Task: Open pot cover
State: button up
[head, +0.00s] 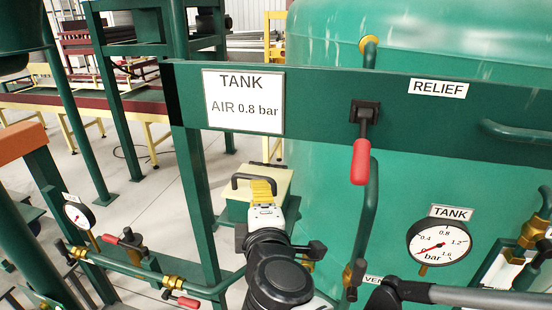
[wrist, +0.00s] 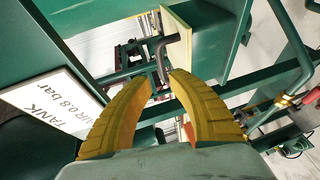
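The pot cover (head: 285,182) is a pale cream lid on a green box in the head view, left of the big green tank. It has a dark bar handle (head: 240,178). My gripper (head: 262,183), with yellow fingers, is over the cover beside the handle and hides part of both. In the wrist view the two ribbed fingers (wrist: 163,82) are parted with a gap between their tips. The dark handle (wrist: 158,48) shows just beyond the tips, with the cream cover (wrist: 184,32) behind it. Contact with the handle cannot be told.
A green panel beam (head: 320,105) with a TANK sign (head: 243,100) and a red-handled relief valve (head: 361,160) crosses above my arm. The green tank (head: 430,45) stands right. A pressure gauge (head: 438,243) is at lower right. Pipes and small valves (head: 132,240) lie left.

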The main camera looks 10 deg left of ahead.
aim_at(255, 179)
jog(key=x, duration=1)
jog(key=shift+f+p, duration=0.1)
jog(key=shift+p, duration=0.25)
jog(key=shift+s, duration=0.1)
grip_shut()
